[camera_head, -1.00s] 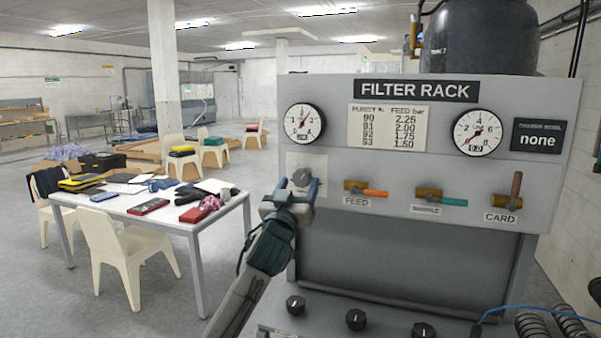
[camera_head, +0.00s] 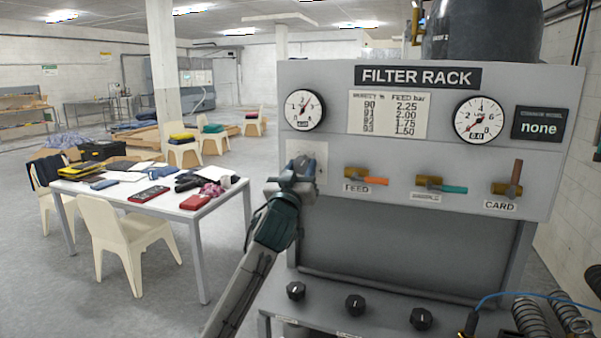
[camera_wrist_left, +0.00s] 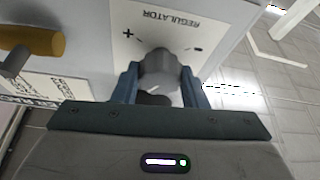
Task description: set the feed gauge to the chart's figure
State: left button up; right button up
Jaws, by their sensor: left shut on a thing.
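The grey regulator knob (camera_wrist_left: 160,72) sits on a white plate marked plus and minus in the left wrist view. My left gripper (camera_head: 298,172) is shut on it, with one blue-grey finger on each side. In the head view the gripper largely hides the knob. The left round gauge (camera_head: 304,110) is above the plate. Its red needle points up and right, and its small digits are too blurred to read. The chart (camera_head: 388,114) pairs purity with feed bar: 90 with 2.25, 91 with 2.00, 92 with 1.75, 93 with 1.50. My right gripper is not in view.
The right gauge (camera_head: 479,120) seems to read 0.0. A dark display (camera_head: 540,123) says "none". The FEED valve (camera_head: 366,175), a teal-handled valve (camera_head: 440,184) and the CARD valve (camera_head: 506,184) line the panel. Several black knobs (camera_head: 355,305) are below. A table (camera_head: 180,214) stands left.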

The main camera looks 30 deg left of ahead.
pick_arm(q)
jog(key=n+y+b, duration=0.1)
jog(key=n+b, duration=0.1)
jog(key=b, duration=0.1)
jog(key=n+g+y+b, duration=0.1)
jog(key=n+b, duration=0.2)
jog(key=shift+d+f+n+g+y, duration=0.1)
jog(key=shift+f+n+g+y, duration=0.1)
jog(key=shift+n+g+y, duration=0.15)
jog(key=shift+r+n+y+b, duration=0.2)
jog(key=shift+n+y+b, duration=0.2)
jog(key=shift+n, duration=0.35)
jog(key=o, duration=1)
